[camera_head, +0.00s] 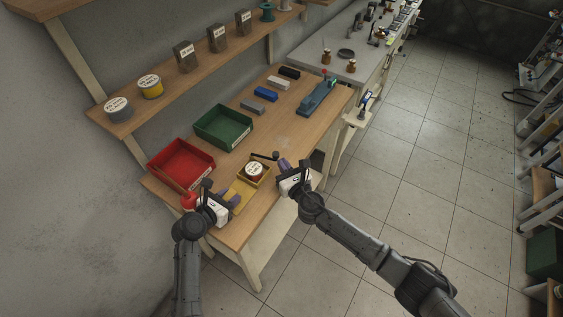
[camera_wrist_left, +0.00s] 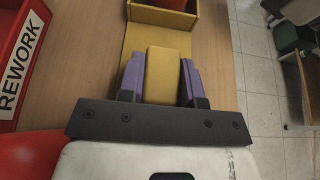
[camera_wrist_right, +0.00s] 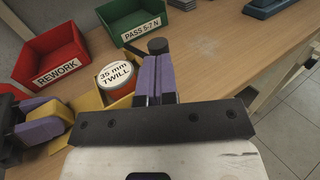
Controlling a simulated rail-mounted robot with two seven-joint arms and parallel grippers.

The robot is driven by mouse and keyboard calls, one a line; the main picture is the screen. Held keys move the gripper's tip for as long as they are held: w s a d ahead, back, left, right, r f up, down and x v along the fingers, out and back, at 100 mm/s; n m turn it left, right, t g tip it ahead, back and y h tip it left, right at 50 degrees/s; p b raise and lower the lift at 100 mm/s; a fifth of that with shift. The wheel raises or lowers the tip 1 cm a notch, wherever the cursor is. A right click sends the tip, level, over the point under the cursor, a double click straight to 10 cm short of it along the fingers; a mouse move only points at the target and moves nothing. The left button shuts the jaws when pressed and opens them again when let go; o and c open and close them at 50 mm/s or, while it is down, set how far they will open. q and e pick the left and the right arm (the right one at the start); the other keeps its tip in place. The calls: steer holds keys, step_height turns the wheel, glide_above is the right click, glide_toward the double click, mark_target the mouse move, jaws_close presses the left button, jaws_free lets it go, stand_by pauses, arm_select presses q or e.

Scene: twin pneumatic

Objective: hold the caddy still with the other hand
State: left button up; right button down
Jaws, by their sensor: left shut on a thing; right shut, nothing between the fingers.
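The yellow caddy (camera_head: 242,190) stands near the front edge of the wooden bench. Its box end holds a round roll (camera_head: 254,171) labelled "35 mm TWILL" in the right wrist view (camera_wrist_right: 115,76). My left gripper (camera_head: 232,202) is shut on the caddy's yellow block-shaped grip (camera_wrist_left: 163,75), with a purple finger on each side. My right gripper (camera_head: 281,166) is shut and empty, to the right of the caddy's box end. A black knob (camera_wrist_right: 157,46) shows just past its purple fingertips; whether they touch it I cannot tell.
A red REWORK bin (camera_head: 181,165) and a green PASS bin (camera_head: 223,127) stand behind the caddy. Several small blocks and a blue tool (camera_head: 318,97) lie farther along the bench. A shelf (camera_head: 170,85) with tins runs along the wall. The bench middle is clear.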

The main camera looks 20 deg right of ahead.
steer(key=shift+w+a, duration=0.2)
steer(key=shift+w, duration=0.5)
steer(key=shift+w+d, duration=0.65)
steer(key=shift+w, duration=0.3)
steer(key=shift+w+d, duration=0.65)
steer(key=shift+w, duration=0.25)
steer(key=s+d, duration=0.7)
steer(key=s, duration=0.4)
steer(key=shift+s+d, duration=0.3)
steer(key=shift+s, duration=0.1)
